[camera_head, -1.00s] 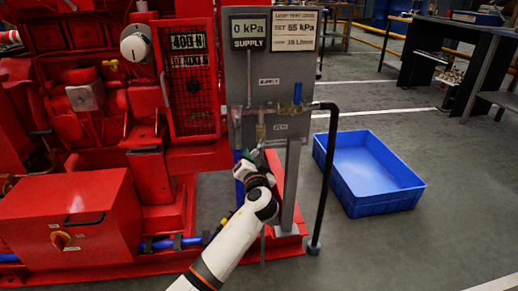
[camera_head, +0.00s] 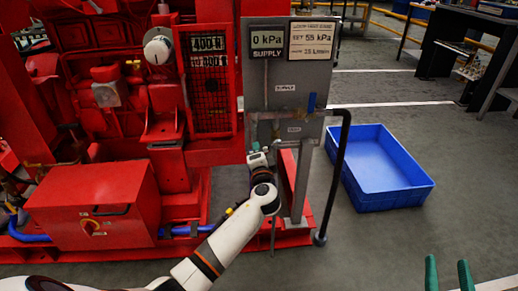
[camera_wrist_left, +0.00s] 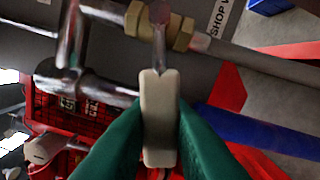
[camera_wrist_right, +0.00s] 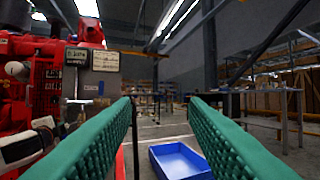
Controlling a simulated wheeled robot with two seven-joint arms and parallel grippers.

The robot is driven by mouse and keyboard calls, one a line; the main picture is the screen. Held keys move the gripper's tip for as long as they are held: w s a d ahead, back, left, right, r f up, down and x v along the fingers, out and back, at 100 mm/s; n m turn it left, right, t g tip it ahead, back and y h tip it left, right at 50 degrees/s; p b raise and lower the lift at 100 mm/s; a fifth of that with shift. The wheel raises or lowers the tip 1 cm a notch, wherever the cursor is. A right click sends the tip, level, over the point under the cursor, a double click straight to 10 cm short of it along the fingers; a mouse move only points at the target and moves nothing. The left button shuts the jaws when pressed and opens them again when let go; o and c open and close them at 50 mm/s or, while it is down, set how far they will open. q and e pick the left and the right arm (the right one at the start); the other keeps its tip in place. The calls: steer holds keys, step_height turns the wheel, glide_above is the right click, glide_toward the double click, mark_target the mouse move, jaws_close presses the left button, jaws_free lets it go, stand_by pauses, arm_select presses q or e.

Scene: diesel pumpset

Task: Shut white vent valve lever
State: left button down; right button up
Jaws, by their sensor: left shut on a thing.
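The white vent valve lever (camera_wrist_left: 158,92) shows in the left wrist view, joined by a metal stem to a brass valve fitting (camera_wrist_left: 180,32) on a pipe. My left gripper (camera_wrist_left: 159,128) has its green fingers on either side of the lever and is shut on it. In the head view my left gripper (camera_head: 257,155) is at the lower pipework of the grey panel (camera_head: 275,95); the lever is too small and covered to make out there. My right gripper (camera_head: 449,275) is low at the right, empty; its green fingers stand wide apart in the right wrist view (camera_wrist_right: 162,110).
A blue lever (camera_head: 311,103) is on the panel's right. A black pipe (camera_head: 337,175) runs down beside the panel post. A blue tray (camera_head: 385,195) lies on the floor to the right. The red pumpset (camera_head: 100,190) fills the left. Grey floor at front right is clear.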

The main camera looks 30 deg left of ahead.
arm_select(q)
steer(key=shift+r+m+p, duration=0.45)
steer(key=shift+m+p, duration=0.35)
steer(key=shift+s+a+r+m+p, duration=0.1)
steer(key=shift+r+m+p, duration=0.2)
steer(key=shift+m+p, duration=0.35)
arm_select(e)
steer(key=s+d+f+g+h, duration=0.1)
steer(key=s+f+g, duration=0.1)
steer(key=f+g, duration=0.3)
steer(key=s+d+f+g+h, duration=0.1)
steer(key=f+g, duration=0.3)
steer(key=f, duration=0.4)
steer(key=shift+s+d+g+h, duration=0.35)
steer(key=shift+d+g+h, duration=0.05)
steer(key=shift+d+h, duration=0.1)
arm_select(q)
steer(key=c, duration=1.3)
jaws_free()
